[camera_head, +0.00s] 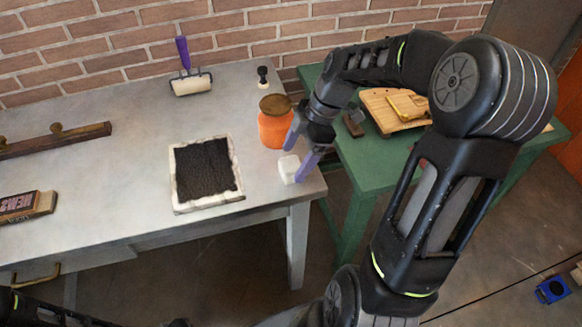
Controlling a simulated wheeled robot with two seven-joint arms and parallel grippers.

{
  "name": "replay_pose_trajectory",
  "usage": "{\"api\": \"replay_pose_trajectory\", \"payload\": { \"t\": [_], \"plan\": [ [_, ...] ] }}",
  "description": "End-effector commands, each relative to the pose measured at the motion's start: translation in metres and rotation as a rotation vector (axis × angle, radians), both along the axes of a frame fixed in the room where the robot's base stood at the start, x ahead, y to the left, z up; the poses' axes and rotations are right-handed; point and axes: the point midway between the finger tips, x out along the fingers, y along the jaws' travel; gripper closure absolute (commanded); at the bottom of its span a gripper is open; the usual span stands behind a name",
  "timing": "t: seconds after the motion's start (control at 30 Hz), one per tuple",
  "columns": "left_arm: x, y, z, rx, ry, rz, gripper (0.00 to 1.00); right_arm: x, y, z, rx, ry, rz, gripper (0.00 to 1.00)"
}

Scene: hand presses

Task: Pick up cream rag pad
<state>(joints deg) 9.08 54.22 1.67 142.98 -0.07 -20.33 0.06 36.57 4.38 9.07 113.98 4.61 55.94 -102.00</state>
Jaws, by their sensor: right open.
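The cream rag pad (287,169) is a small whitish block near the right end of the grey table. My right gripper (298,160) is open above and beside the pad, with its purple fingers pointing down. One finger is at the pad's right side, and the other is up by the orange jar. I cannot tell whether a finger touches the pad. My left gripper is not in view; only a dark part of my arm shows at the bottom left.
An orange jar (273,129) with a brown lid stands close behind the pad. A black-inked slab (180,205) lies to the left. A roller (191,84) and a small black-knobbed tool (263,76) lie further back. A green table (360,160) adjoins at the right.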

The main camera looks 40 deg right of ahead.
Motion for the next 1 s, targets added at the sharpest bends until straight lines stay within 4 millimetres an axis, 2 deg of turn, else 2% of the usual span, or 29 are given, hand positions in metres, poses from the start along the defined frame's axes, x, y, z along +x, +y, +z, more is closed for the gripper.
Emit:
{"api": "replay_pose_trajectory", "payload": {
  "t": [0.2, 0.3, 0.87, 1.0],
  "plan": [
    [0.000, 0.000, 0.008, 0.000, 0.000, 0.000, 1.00, 0.003, 0.012, -0.028, 0.001, 0.002, 0.002, 0.20],
    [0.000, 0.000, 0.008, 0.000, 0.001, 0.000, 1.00, 0.004, 0.014, -0.032, 0.000, 0.001, 0.001, 0.20],
    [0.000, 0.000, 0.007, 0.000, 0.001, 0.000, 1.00, 0.004, 0.013, -0.032, 0.000, 0.000, 0.000, 0.20],
    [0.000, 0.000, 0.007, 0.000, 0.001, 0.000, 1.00, 0.004, 0.013, -0.032, 0.000, 0.000, 0.000, 0.31]
  ]
}}
